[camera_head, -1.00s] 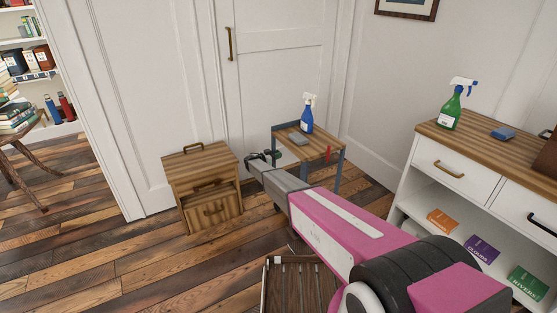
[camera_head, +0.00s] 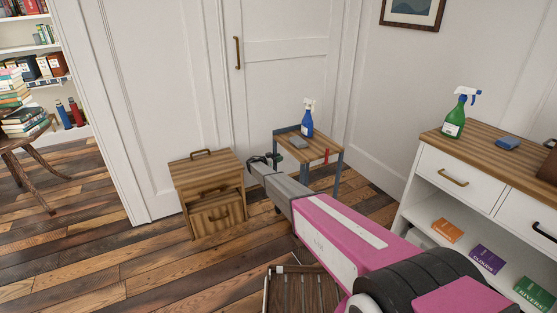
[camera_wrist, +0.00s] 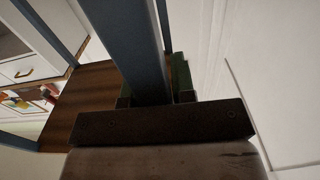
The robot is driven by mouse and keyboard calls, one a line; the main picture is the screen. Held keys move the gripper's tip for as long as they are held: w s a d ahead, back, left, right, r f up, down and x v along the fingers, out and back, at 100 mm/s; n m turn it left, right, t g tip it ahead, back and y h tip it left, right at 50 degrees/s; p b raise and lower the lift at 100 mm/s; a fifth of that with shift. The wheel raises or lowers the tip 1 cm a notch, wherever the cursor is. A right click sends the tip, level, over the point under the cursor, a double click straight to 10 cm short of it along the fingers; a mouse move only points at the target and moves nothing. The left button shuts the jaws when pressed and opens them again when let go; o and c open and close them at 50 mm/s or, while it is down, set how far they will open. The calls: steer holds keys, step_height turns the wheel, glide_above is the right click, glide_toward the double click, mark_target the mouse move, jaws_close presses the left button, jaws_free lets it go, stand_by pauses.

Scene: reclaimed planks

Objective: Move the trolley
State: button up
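The trolley (camera_head: 313,151) is a small stand with a striped wooden top and blue-grey metal legs, by the white door. A blue spray bottle (camera_head: 307,120), a grey block (camera_head: 298,141) and a red item (camera_head: 326,156) are on its top. My gripper (camera_head: 265,160) is at the trolley's left side. In the wrist view, a blue-grey post of the trolley (camera_wrist: 130,40) passes between my gripper's fingers (camera_wrist: 156,98), which close against both sides of it. My arm hides part of the trolley's lower left.
A wooden drawer cabinet (camera_head: 207,170) stands close to the trolley's left. A white dresser (camera_head: 436,163) with a green spray bottle (camera_head: 456,118) is at right. A dark slatted wooden thing (camera_head: 300,290) is low in front. Plank floor (camera_head: 110,240) is open at left.

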mark_target(274, 153)
steer(key=o, duration=0.4)
steer(key=r, duration=0.3)
steer(key=s+r, duration=0.1)
steer(key=shift+a+r, duration=0.35)
steer(key=s+a+r, duration=0.4)
steer(key=a, duration=0.1)
steer(key=s+a+r, duration=0.2)
steer(key=s+a, duration=0.1)
steer(key=shift+r, duration=0.1)
